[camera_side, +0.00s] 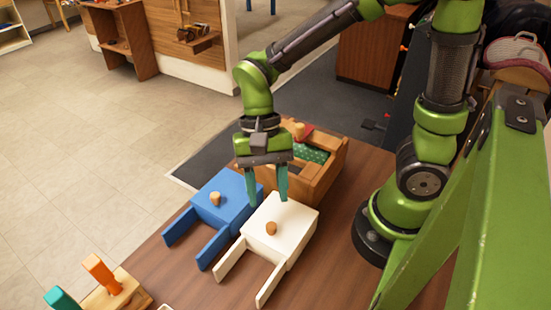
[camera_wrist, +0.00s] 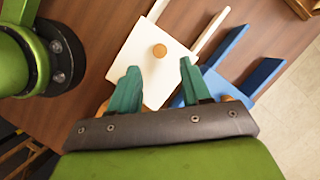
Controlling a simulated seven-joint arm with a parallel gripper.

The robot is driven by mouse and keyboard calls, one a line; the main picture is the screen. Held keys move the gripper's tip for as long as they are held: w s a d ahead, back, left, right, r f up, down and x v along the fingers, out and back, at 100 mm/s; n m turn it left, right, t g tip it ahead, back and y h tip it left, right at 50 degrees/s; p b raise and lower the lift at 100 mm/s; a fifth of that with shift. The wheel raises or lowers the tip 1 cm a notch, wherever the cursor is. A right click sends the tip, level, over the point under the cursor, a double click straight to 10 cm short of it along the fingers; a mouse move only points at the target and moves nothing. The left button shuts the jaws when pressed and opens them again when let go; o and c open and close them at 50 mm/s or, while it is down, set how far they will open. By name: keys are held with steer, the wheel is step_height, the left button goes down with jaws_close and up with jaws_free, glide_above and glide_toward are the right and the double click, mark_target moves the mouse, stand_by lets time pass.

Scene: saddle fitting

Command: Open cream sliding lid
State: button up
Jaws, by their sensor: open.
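The cream piece (camera_side: 290,221) lies on the brown table in the side view, a flat panel with a round wooden knob (camera_side: 271,229) on top and two arms reaching toward the lower left. In the wrist view the cream panel (camera_wrist: 151,82) lies beyond and between my fingers, with its knob (camera_wrist: 159,50) just past the fingertips. My gripper (camera_side: 268,198) points down over the rear of the cream panel, its teal fingers apart and empty. In the wrist view my gripper (camera_wrist: 160,66) also shows a clear gap. I cannot tell whether the fingertips touch the panel.
A similar blue piece (camera_side: 232,190) with a knob stands close beside the cream one, on its left. A wooden box (camera_side: 325,178) with green dotted cloth sits behind. A wooden stand (camera_side: 125,290) with orange and teal pegs is at lower left. Bare table lies right of the cream piece.

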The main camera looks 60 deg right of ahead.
mark_target(271, 225)
steer(key=x, duration=0.6)
steer(key=shift+f, duration=0.2)
jaws_close()
steer(key=shift+a, duration=0.1)
